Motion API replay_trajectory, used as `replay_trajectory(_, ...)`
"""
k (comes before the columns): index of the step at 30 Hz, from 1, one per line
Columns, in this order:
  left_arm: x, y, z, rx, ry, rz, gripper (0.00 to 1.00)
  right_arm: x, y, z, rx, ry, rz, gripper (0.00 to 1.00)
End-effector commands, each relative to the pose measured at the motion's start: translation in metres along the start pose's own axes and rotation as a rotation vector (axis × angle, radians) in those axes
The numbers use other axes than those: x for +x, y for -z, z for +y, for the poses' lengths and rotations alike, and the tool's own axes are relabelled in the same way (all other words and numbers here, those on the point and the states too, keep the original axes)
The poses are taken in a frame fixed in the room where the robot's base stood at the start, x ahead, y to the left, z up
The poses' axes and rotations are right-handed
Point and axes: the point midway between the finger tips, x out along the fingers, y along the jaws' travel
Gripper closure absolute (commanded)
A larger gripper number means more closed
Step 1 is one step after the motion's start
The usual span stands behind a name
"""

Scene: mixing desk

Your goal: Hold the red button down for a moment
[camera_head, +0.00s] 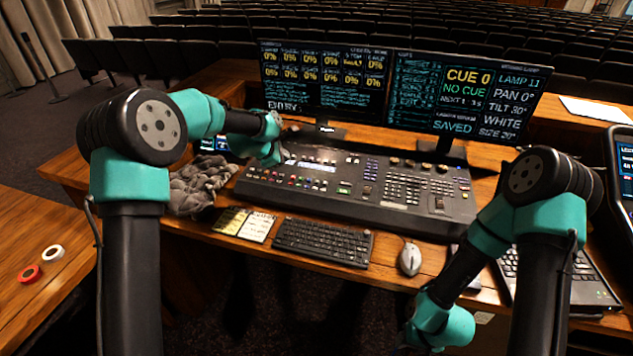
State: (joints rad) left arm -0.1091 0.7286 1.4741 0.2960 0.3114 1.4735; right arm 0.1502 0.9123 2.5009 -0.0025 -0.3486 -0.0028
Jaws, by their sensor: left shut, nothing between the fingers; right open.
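The mixing desk (385,215) is a dark console with rows of small coloured buttons (285,179) on its left part. Some of these look reddish, but they are too small for me to single out the red button with certainty. My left gripper (281,153) is shut and empty at the upper left part of the console, and its fingertips are hard to make out. I cannot tell whether it touches the panel. My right gripper (404,346) is open at the bottom edge of the picture, low in front of the desk and away from the console.
Two monitors (320,85) stand behind the console. A keyboard (322,241), a mouse (410,258) and yellowish note cards (243,224) lie in front. A laptop (575,285) is at the right. Tape rolls (53,253) lie on the left table.

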Motion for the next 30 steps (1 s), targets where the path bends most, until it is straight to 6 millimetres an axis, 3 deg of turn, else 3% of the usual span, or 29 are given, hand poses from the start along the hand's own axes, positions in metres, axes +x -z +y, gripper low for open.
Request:
replay_trajectory(3,-0.006,-0.022,0.000,0.004,-0.001,-0.002,1.00,0.000,0.000,0.000,0.000,0.000,0.000,0.57)
replay_trajectory(7,-0.007,-0.028,0.000,0.000,-0.001,-0.001,1.00,0.000,0.000,0.000,0.000,0.000,0.000,0.57)
replay_trajectory(20,-0.003,-0.025,-0.003,0.000,0.000,-0.001,1.00,0.000,0.000,0.000,0.000,0.000,0.000,0.57)
replay_trajectory(30,0.020,-0.008,-0.020,-0.001,0.001,0.000,1.00,0.000,0.000,0.000,0.000,0.000,0.000,0.57)
